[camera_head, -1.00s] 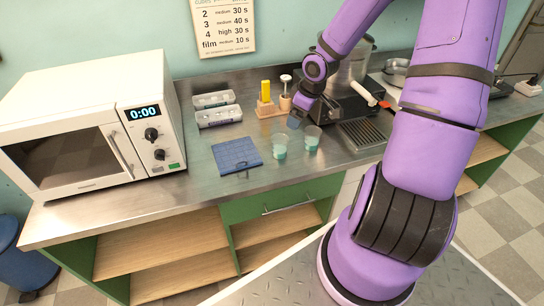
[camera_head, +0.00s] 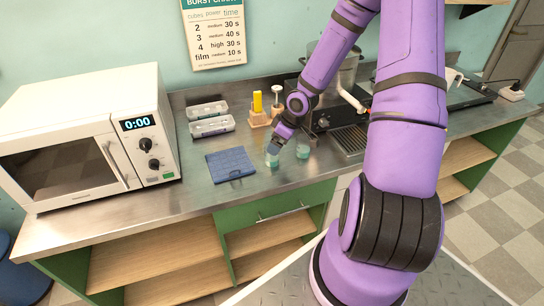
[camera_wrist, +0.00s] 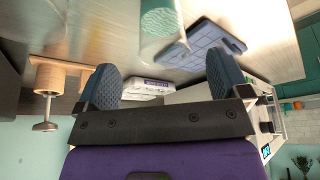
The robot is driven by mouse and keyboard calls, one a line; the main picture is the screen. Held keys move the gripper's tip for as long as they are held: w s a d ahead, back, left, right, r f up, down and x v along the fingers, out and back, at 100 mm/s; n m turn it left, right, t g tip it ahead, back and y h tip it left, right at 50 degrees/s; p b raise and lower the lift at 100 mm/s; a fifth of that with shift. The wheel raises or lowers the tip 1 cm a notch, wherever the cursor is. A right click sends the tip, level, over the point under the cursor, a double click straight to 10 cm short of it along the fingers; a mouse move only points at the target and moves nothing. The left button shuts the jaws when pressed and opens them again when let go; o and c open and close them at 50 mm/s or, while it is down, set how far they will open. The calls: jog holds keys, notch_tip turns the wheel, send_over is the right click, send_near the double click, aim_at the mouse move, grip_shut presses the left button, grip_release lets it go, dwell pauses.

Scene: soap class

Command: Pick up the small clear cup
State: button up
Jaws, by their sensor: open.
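Two small clear cups with teal-green contents stand upright on the steel counter in the head view. The left cup (camera_head: 271,160) is just below my gripper (camera_head: 276,146), which partly hides it. The right cup (camera_head: 303,151) stands a little to the right, beside my wrist. In the wrist view my gripper (camera_wrist: 163,80) is open, its two dark blue fingers spread with nothing between them. One clear cup (camera_wrist: 160,20) shows beyond the fingertips at the top edge, cut off by the frame. I cannot tell whether any finger touches it.
A blue gridded tray (camera_head: 231,164) lies left of the cups. Behind are clear-lidded boxes (camera_head: 211,126) and a wooden stand (camera_head: 259,118) with a yellow piece. A microwave (camera_head: 95,135) fills the left; a dark machine with a grille (camera_head: 350,139) stands right.

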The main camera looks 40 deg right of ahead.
jog(key=shift+x, duration=2.85)
jog(key=shift+a, duration=0.15)
jog(key=shift+c, duration=0.2)
jog(key=c, duration=1)
